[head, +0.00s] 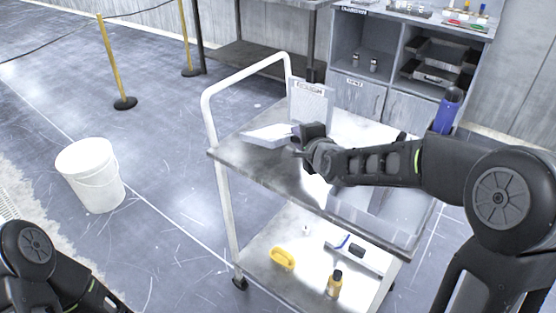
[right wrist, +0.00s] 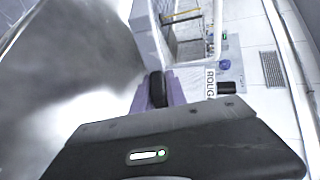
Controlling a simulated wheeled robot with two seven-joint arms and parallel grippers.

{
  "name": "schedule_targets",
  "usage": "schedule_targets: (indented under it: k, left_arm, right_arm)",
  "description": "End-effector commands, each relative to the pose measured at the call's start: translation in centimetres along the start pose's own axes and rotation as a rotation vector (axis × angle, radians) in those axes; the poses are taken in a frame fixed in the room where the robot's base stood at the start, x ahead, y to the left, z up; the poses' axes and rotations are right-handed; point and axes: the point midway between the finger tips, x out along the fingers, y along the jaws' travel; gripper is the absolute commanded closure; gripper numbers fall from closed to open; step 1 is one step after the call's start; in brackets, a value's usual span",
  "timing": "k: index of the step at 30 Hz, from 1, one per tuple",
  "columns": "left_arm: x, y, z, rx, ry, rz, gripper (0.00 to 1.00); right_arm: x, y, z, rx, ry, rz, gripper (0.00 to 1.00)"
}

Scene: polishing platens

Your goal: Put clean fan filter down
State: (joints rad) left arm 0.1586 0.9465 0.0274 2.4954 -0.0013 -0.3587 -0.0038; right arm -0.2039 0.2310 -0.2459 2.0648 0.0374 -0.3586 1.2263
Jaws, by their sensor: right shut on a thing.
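A flat white panel, which looks like the clean fan filter (head: 266,134), is at my right gripper (head: 300,143) in the head view. The right gripper is shut on it near its right end, over the left part of the cart's top shelf (head: 232,152). The panel looks nearly level; I cannot tell whether it touches the shelf. A pale, labelled grid panel (head: 311,104) stands upright just behind the gripper. In the right wrist view the gripper's dark body fills the bottom and the held panel is not clear. My left gripper is out of view.
The lower shelf holds a yellow object (head: 282,259) and a bottle (head: 334,284). A white bucket (head: 90,175) stands on the floor at left. Cabinets (head: 385,104) stand behind the cart.

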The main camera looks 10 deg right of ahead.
Motion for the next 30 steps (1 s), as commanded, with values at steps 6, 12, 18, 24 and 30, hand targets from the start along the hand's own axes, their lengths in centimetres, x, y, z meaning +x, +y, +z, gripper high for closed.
schedule_targets:
  k: [6,12,18,24,30]
  left_arm:
    - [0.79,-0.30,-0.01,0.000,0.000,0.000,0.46]
    - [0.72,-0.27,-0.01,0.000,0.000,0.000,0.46]
    - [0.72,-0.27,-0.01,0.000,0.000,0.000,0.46]
    - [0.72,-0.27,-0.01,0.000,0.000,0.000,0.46]
    - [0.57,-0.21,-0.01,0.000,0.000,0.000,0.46]
  right_arm:
    - [0.23,0.52,-0.02,0.000,0.001,-0.002,1.00]
    - [0.20,0.45,-0.02,0.000,0.001,-0.002,1.00]
    - [0.21,0.51,-0.02,0.000,0.000,0.000,0.69]
    - [0.21,0.51,-0.02,0.000,0.000,0.000,0.68]
    - [-0.42,0.37,-0.04,0.001,0.000,-0.002,0.68]
